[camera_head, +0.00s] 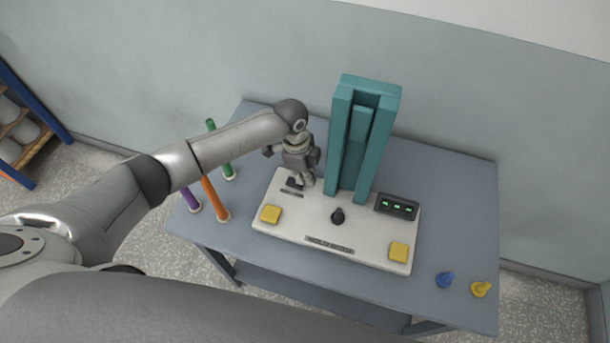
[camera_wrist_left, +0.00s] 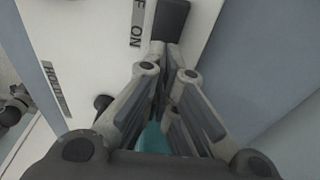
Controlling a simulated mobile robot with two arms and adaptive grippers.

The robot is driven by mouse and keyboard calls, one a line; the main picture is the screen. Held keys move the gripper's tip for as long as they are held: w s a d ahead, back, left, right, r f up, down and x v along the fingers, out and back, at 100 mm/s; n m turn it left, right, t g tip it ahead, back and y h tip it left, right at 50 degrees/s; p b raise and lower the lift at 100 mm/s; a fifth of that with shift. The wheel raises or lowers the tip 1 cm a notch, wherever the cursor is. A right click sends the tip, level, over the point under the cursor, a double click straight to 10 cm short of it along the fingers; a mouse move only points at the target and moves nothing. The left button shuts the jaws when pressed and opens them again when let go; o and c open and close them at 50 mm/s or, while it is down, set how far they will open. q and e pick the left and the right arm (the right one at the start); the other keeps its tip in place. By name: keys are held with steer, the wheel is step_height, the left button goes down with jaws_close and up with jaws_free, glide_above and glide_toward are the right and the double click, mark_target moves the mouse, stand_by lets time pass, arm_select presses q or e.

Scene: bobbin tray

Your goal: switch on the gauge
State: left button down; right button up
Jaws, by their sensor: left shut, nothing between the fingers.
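The gauge has a pale base (camera_head: 362,243) on the table, with a teal upright frame (camera_head: 343,140) at its back. A small display (camera_head: 397,206) at the right of the base shows green lit marks. A dark switch (camera_head: 293,183) sits at the base's back left; in the left wrist view it is a dark block (camera_wrist_left: 171,18) beside a label reading "ON", partly cut off. My left gripper (camera_head: 303,182) points down beside the switch, shut and empty. Its fingertips (camera_wrist_left: 168,50) appear close to the switch; contact is unclear. My right gripper is not in view.
The base also has two yellow buttons (camera_head: 270,214) (camera_head: 399,252) and a black knob (camera_head: 337,216). Green, orange (camera_head: 216,198) and purple upright rods stand at the left. Blue (camera_head: 444,279) and yellow (camera_head: 480,289) small pieces lie at the right. The table's back right is clear.

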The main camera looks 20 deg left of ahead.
arm_select(q)
steer(key=shift+r, duration=0.1)
steer(key=r+p, duration=0.2)
steer(key=p, duration=0.1)
steer(key=r+p, duration=0.1)
steer(key=r, duration=0.1)
steer(key=shift+d+p, duration=0.25)
steer(key=shift+p, duration=0.05)
step_height(320, 180, up, 10)
steer(key=d+b, duration=0.1)
steer(key=b, duration=0.2)
steer(key=shift+d+f, duration=0.2)
